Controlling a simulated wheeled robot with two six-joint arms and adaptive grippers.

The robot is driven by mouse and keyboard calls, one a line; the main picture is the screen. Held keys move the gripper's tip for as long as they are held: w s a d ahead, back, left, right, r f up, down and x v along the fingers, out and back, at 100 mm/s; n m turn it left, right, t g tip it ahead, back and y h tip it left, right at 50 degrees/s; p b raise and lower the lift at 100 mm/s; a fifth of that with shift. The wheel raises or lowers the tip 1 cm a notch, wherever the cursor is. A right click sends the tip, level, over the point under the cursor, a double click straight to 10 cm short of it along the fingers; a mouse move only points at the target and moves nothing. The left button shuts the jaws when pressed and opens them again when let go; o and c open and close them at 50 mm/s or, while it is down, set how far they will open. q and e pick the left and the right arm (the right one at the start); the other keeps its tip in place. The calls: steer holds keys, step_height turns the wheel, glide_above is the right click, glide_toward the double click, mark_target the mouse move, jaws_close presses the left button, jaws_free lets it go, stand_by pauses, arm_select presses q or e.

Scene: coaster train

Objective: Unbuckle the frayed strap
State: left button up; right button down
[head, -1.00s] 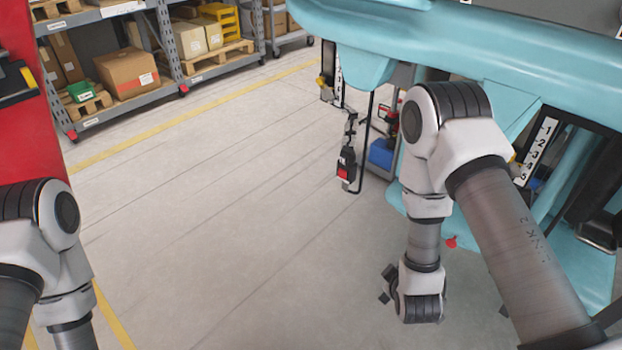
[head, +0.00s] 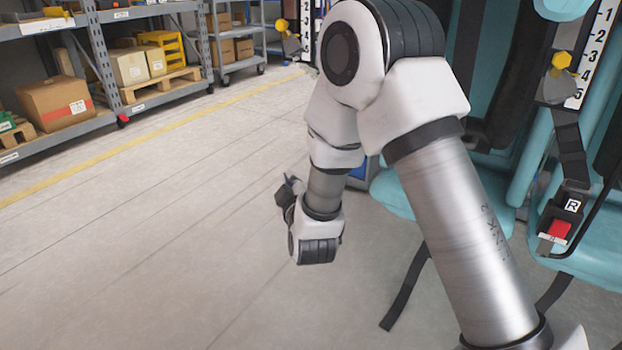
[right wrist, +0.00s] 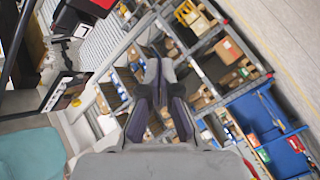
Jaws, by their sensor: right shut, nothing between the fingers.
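A black buckle marked R (head: 572,203) with a red button (head: 557,230) hangs at the right edge of the head view. A black strap (head: 570,150) runs up from it beside the teal seat. Another black strap (head: 405,292) hangs loose near the floor. I cannot tell which strap is frayed. My right gripper (head: 284,192) is well left of the buckle, in free air, partly hidden by its wrist. In the right wrist view its fingers (right wrist: 158,75) are together with nothing between them. My left gripper is not in view.
A yellow knob (head: 561,61) and a numbered scale (head: 592,45) are above the buckle. The teal seat (head: 400,195) lies behind my right arm. Shelves with boxes (head: 57,102) stand at the back left. The floor (head: 150,230) at left is clear.

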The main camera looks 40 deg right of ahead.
steer(key=shift+r, duration=0.1)
steer(key=shift+w+d, duration=0.1)
steer(key=shift+d, duration=0.05)
steer(key=w+d+p, duration=0.1)
steer(key=w+d, duration=0.2)
steer(key=d, duration=0.5)
steer(key=shift+w+p, duration=0.15)
steer(key=shift+p, duration=0.15)
stand_by(1.2)
steer(key=shift+w+d+p, duration=0.15)
steer(key=shift+d+p, duration=0.2)
steer(key=shift+p, duration=0.1)
